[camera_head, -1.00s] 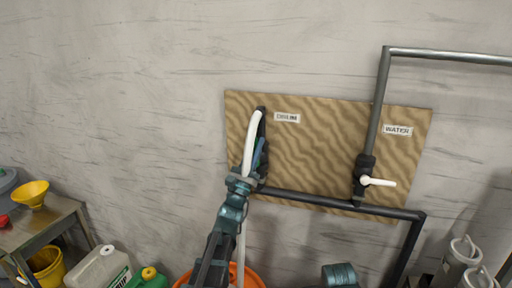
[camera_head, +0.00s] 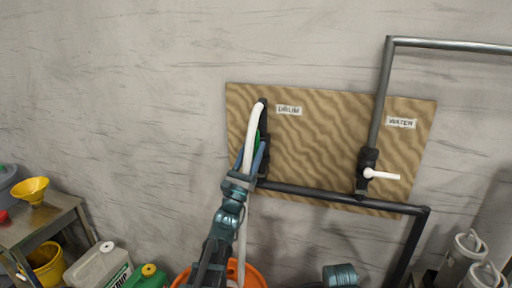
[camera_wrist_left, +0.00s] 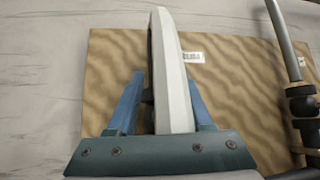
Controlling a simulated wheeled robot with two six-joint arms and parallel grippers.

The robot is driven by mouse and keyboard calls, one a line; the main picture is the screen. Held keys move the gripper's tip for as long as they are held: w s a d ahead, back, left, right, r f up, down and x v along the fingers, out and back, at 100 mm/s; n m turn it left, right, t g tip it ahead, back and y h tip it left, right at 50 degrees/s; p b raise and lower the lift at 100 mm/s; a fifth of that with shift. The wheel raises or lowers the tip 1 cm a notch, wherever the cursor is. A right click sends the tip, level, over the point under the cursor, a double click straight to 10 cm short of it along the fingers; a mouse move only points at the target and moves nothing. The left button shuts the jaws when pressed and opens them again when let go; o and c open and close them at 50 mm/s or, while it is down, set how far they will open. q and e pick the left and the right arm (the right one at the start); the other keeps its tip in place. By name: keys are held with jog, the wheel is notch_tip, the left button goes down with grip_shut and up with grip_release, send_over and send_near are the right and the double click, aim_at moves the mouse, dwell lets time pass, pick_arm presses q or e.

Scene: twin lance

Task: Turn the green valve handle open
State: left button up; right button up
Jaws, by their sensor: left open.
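The green valve handle (camera_head: 257,140) shows as a small green patch on the dark pipe under the DRUM label, at the left of the board. A white hose (camera_head: 252,125) arches down in front of it. My left gripper (camera_head: 251,150) is open in front of this valve, with one blue finger on each side of the hose. In the left wrist view the white hose (camera_wrist_left: 174,80) rises between the open fingers (camera_wrist_left: 164,78) and hides the handle. I cannot tell whether a finger touches the handle. My right gripper is out of view.
A second valve with a white handle (camera_head: 382,174) sits under the WATER label (camera_head: 401,122) on the wavy-patterned board (camera_head: 320,150). A black pipe (camera_head: 340,199) runs along the bottom. An orange bucket (camera_head: 257,276) stands below. A bench with a yellow funnel (camera_head: 31,189) is far left.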

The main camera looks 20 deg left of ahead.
pick_arm(q)
jog(key=b+v, duration=0.6)
jog(key=v, duration=0.4)
jog(key=shift+f, duration=0.1)
jog(key=s+d+f+m+g+h, duration=0.1)
jog(key=d+f+m+g+h, duration=0.4)
jog(key=d+f+m+g, duration=0.55)
jog(key=s+d+f+m+g+h, duration=0.2)
jog(key=d+f+m+g+h, duration=0.4)
jog(key=d+m, duration=0.65)
notch_tip(320, 180, down, 9)
jog(key=s+m+g+y, duration=0.2)
jog(key=m+g+y, duration=0.2)
jog(key=m+g, duration=0.1)
jog(key=s+a+f+m+g+y, duration=0.4)
jog(key=s+a+f+m+y, duration=0.25)
jog(key=a+f+y, duration=0.55)
jog(key=s+d+r+m+g+p, duration=0.1)
jog(key=s+d+r+m+p, duration=0.1)
jog(key=s+d, duration=0.5)
jog(key=shift+d+r+m+y, duration=0.2)
jog(key=shift+d+m+y, duration=0.2)
jog(key=shift+d+m, duration=0.5)
